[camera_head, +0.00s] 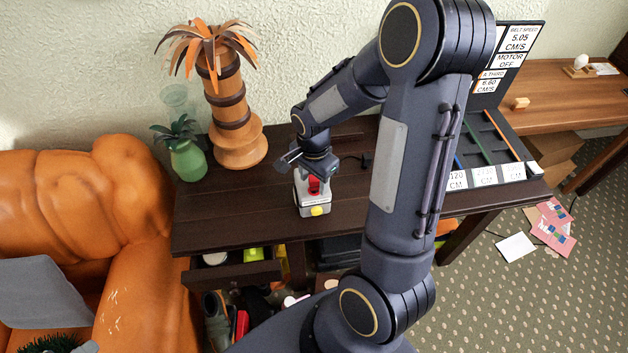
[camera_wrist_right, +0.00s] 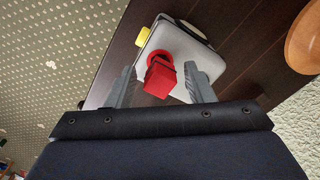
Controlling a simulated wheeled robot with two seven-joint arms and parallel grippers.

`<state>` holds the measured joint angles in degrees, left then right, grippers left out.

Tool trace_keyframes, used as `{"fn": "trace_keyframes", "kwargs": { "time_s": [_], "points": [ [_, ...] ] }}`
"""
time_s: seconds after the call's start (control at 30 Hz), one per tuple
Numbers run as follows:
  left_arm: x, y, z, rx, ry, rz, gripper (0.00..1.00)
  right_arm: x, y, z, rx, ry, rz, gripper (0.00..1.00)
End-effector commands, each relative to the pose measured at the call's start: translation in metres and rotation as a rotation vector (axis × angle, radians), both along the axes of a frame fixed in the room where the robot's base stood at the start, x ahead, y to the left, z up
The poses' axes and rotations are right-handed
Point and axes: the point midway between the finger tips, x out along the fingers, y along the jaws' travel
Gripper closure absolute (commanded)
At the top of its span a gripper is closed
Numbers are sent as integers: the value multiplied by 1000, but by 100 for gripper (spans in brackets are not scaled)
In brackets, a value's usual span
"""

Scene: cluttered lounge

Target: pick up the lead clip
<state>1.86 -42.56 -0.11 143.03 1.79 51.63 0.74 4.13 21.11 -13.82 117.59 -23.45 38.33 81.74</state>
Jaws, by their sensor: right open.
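A red piece with a ring-like end and a blocky body, which I take as the lead clip (camera_head: 314,186), sits on a white-and-grey device with a yellow knob (camera_head: 318,211) on the dark table. In the right wrist view the red clip (camera_wrist_right: 161,77) lies between the fingers of my right gripper (camera_wrist_right: 160,82), over the pale top of the device (camera_wrist_right: 205,57). My right gripper (camera_head: 311,176) is open, pointing down over the clip; contact cannot be told. My left gripper is not in view.
The dark table (camera_head: 230,219) also holds a palm-tree ornament (camera_head: 236,110), a green vase (camera_head: 187,160) and, at the right, a display board with labelled lanes (camera_head: 490,145). A drawer (camera_head: 235,273) stands open at the front. An orange sofa (camera_head: 80,190) is at the left.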

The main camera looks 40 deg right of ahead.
Motion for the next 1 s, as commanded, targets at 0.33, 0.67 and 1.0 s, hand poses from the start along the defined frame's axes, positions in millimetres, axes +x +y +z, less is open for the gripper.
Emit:
{"fn": "trace_keyframes", "kwargs": {
  "time_s": [0.33, 0.67, 1.0],
  "points": [
    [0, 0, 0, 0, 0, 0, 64, 0, 0, -2, 0, -1, 1, 65],
    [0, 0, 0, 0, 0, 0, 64, 0, 0, -2, 0, -2, 1, 100],
    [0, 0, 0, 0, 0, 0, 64, 1, 0, 5, 0, -4, 0, 100]
  ]
}}
